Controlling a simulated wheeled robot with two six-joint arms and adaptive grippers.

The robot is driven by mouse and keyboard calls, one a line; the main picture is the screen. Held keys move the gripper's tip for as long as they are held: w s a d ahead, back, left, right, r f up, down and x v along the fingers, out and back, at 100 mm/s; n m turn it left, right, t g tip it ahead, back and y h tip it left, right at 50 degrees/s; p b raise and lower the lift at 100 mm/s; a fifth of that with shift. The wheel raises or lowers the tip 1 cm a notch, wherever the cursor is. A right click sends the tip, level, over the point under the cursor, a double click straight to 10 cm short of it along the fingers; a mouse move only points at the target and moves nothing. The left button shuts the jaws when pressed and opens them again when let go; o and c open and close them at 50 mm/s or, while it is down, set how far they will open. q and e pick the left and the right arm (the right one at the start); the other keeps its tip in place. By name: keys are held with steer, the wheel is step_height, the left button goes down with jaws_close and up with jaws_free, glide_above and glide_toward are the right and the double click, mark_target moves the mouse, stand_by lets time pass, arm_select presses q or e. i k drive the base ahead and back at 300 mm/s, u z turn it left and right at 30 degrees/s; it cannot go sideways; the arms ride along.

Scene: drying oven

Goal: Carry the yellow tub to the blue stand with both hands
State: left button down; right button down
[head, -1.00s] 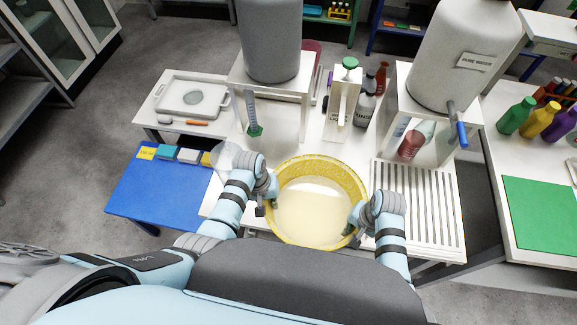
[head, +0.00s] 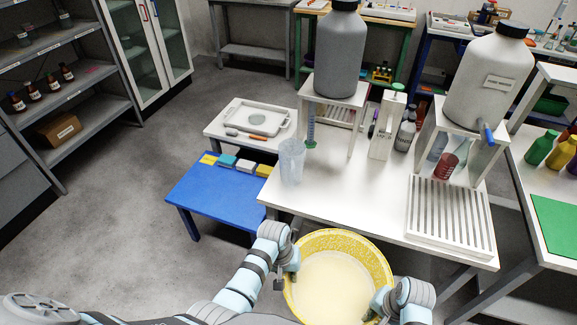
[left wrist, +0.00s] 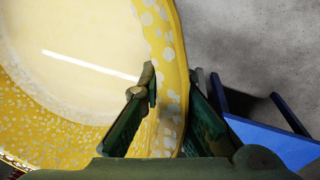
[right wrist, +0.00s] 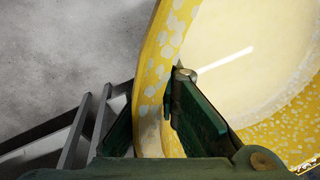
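The yellow tub (head: 338,240) is speckled with white and holds a pale liquid. It is held up in front of the white table's front edge, low in the head view. My left gripper (head: 287,272) is shut on its left rim; the left wrist view shows the fingers on both sides of the tub's wall (left wrist: 172,75). My right gripper (head: 378,305) is shut on its right rim, and the right wrist view shows one finger inside and one outside the wall (right wrist: 150,75). The blue stand (head: 215,190) is a low table to the left, with small items along its back edge.
The white table (head: 345,195) carries a clear beaker (head: 291,162), a grey tank (head: 338,55), bottles and a slatted rack (head: 450,220). Shelves (head: 60,75) stand at the far left. The floor in front of the blue stand is clear.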

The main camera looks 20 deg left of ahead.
mark_target(219, 189)
steer(key=u, duration=0.55)
steer(key=k, duration=0.65)
steer(key=u, duration=1.15)
steer(key=i, duration=2.35)
steer(key=z, duration=0.95)
steer(key=i, duration=0.6)
steer(key=z, duration=0.3)
